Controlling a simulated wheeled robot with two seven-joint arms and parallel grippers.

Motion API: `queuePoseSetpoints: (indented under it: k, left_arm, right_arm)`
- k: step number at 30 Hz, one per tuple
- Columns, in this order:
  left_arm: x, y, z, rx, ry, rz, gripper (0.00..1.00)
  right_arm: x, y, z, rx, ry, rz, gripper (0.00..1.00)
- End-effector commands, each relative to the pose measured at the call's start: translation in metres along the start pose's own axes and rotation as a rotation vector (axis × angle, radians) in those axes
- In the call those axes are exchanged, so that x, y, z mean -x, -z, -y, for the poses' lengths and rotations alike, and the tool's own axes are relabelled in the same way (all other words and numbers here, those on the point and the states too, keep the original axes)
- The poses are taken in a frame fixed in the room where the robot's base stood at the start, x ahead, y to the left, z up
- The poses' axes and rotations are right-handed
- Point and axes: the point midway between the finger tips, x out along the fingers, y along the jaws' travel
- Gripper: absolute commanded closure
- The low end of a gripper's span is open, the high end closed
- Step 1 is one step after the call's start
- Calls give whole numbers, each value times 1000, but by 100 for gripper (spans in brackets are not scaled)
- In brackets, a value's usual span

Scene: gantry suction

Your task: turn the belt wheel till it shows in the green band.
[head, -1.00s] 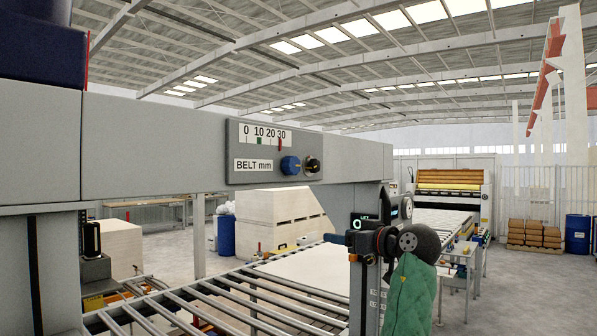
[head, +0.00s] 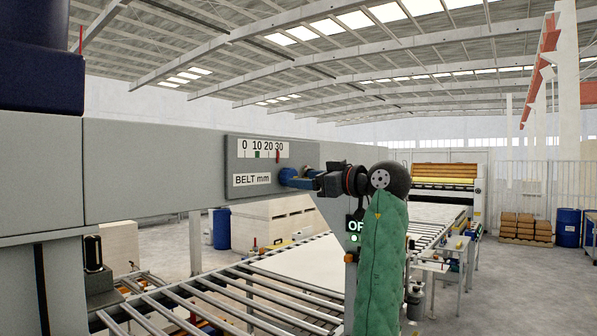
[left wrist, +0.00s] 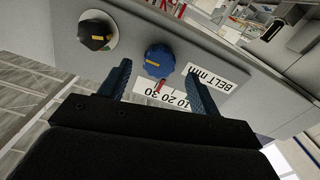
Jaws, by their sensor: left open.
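The belt wheel is a blue knob (head: 287,176) on the grey BELT mm panel (head: 240,166); in the left wrist view it is the round blue knob (left wrist: 158,61) with a yellow mark. The panel's scale (head: 262,147) runs 0 to 30. Its green band (head: 257,154) is near 10, and the red pointer (head: 278,156) is near 30. My left gripper (head: 303,180) is at the wheel; in the left wrist view its open fingers (left wrist: 160,75) lie on either side of it, with gaps visible. The green band is not visible there. My right gripper is not in view.
A black knob (left wrist: 97,34) sits beside the wheel and is hidden behind my gripper in the head view. The grey gantry beam (head: 150,165) carries the panel. A roller conveyor (head: 235,300) runs below, and a lit green display (head: 355,227) stands by my left arm.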

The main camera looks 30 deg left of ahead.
Motion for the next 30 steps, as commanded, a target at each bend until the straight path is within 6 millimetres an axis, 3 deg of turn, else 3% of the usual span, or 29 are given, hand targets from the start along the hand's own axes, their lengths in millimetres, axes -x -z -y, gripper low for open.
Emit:
queuePoseSetpoints:
  k: [1,7,19,20,26,30]
  left_arm:
    - [-7,4,0,-1,2,0,37]
    - [-25,2,0,-1,0,0,37]
    - [-31,-1,0,0,-1,0,37]
    - [-31,-1,0,0,-1,0,39]
    - [-31,0,0,-1,-1,0,78]
    - [-31,0,0,-1,-1,0,82]
  right_arm:
    - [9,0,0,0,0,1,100]
    - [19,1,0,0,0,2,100]
    - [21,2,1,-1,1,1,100]
    - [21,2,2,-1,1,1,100]
    - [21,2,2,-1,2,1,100]
    - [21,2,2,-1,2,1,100]
